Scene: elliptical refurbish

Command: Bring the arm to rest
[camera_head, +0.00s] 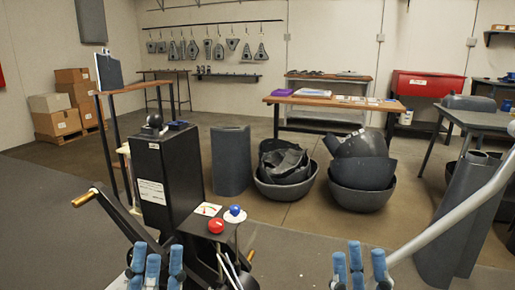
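My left gripper (157,262) is at the bottom edge left of centre. Its blue fingers point up, stand apart and hold nothing visible. My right gripper (359,263) is at the bottom edge right of centre, also with blue fingers apart and empty. Both are cut off by the frame's lower edge. A black machine housing (168,180) with a white label stands beyond the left gripper. A black crank arm with a brass end (86,199) slants beside it. A pale grey bar (455,213) slants from the right edge down toward the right gripper.
A small black stand carries a red button (216,226) and a blue knob (235,210), between the grippers. Dark bins of curved shells (285,190) (361,196) stand on the floor. A wooden table (335,103) is behind. Grey floor lies open between the bins and grippers.

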